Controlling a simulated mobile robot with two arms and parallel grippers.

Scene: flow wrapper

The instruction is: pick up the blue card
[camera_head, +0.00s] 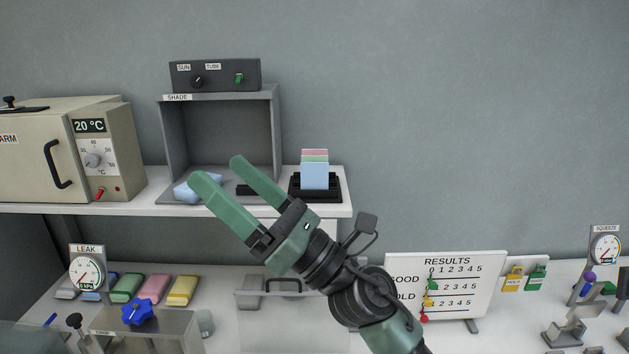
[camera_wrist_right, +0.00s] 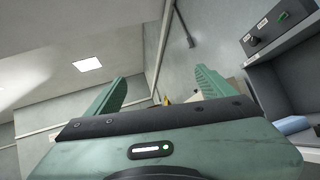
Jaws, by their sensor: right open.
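The blue card (camera_head: 314,177) stands upright in a black holder (camera_head: 328,194) on the shelf, in front of a green card (camera_head: 314,158) and a pink card (camera_head: 314,152). My right gripper (camera_head: 222,168) is open and empty, in front of the shade box and to the left of the card holder. In the right wrist view its two fingers (camera_wrist_right: 160,95) stand apart with nothing between them. The blue card does not show in the wrist view. My left gripper does not show clearly in either view.
The grey shade box (camera_head: 220,97) stands on the shelf (camera_head: 110,207) with a light-blue packet (camera_head: 186,190) inside; a switch box (camera_head: 215,74) sits on top. The beige oven (camera_head: 60,150) is at left. Coloured packets (camera_head: 154,288) and the results board (camera_head: 445,285) are below.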

